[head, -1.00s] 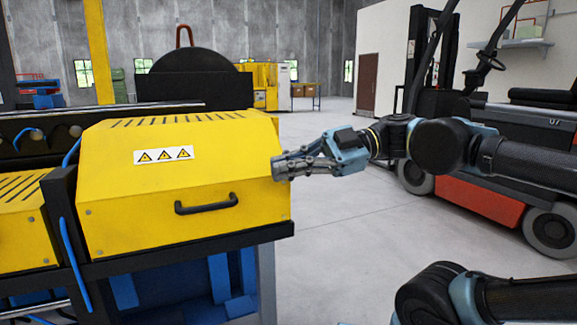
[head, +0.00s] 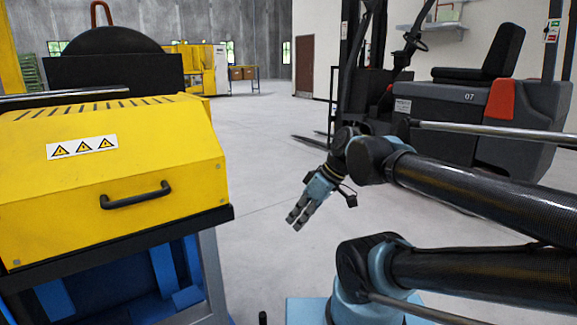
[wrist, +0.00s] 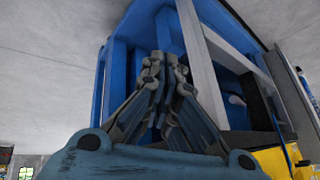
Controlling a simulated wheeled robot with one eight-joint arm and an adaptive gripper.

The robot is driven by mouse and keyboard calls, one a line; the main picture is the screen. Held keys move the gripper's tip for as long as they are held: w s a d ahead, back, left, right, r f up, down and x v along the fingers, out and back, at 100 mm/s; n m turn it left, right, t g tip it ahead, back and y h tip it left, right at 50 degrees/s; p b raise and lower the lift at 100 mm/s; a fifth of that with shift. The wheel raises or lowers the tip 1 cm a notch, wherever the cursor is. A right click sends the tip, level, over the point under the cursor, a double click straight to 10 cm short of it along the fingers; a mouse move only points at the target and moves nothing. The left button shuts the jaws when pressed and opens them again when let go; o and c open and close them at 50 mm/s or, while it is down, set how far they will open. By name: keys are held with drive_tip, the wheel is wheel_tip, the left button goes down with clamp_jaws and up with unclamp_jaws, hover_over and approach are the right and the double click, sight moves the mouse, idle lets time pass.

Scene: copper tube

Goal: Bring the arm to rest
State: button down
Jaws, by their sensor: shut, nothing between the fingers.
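My gripper (head: 297,218) hangs in the air near the middle of the head view, pointing down and to the left. It is clear of the yellow machine cover (head: 110,165), with open floor between them. In the wrist view my gripper (wrist: 163,62) shows its fingertips together with nothing between them. Behind them is the blue and grey frame (wrist: 215,70) of the machine. My arm reaches in from the right of the head view, bent at the elbow. No copper tube can be made out.
The yellow cover has a black handle (head: 135,196) and warning labels (head: 82,147), and stands on the left. A forklift (head: 470,110) with forks low stands behind my arm on the right. Grey floor (head: 250,150) is clear between them.

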drive_tip(key=w+d+f+m+h, duration=0.1)
drive_tip(key=d+f+m+h, duration=0.2)
drive_tip(key=d, duration=0.5)
drive_tip(key=w+d+f+m+t+h, duration=0.1)
drive_tip(key=d+f+m+h, duration=0.2)
drive_tip(key=d+f+m, duration=0.2)
drive_tip(key=d+m, duration=0.3)
drive_tip(key=shift+w+d+m, duration=0.15)
drive_tip(key=shift+d+m, duration=0.15)
